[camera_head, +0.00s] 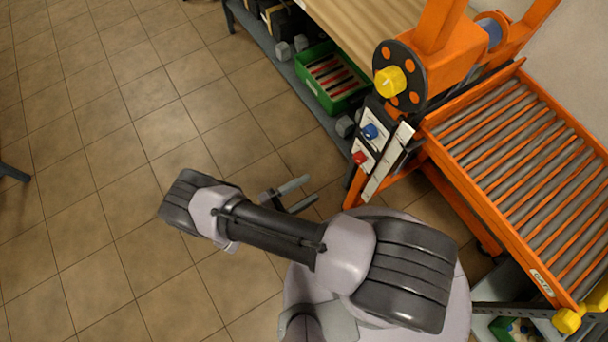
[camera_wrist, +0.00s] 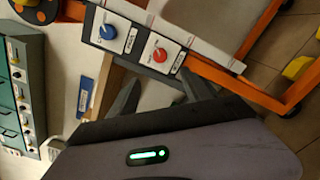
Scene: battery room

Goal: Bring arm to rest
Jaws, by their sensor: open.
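My arm is folded low over the tiled floor in the head view, partly above my round base. My gripper (camera_head: 299,194) is open, with two grey fingers apart and nothing between them. It points right, toward the control panel on the orange stand. In the wrist view the fingers of my gripper (camera_wrist: 161,92) show dark above the wrist housing, with the panel's lower edge beyond them. They appear apart from the panel; the exact distance cannot be told.
The control panel (camera_head: 379,153) carries a blue knob (camera_head: 370,131) and a red knob (camera_head: 360,158). An orange roller conveyor (camera_head: 521,160) stands at right. A green crate (camera_head: 333,78) sits on a shelf under the wooden bench (camera_head: 370,25). The floor (camera_head: 95,150) at left is mostly clear.

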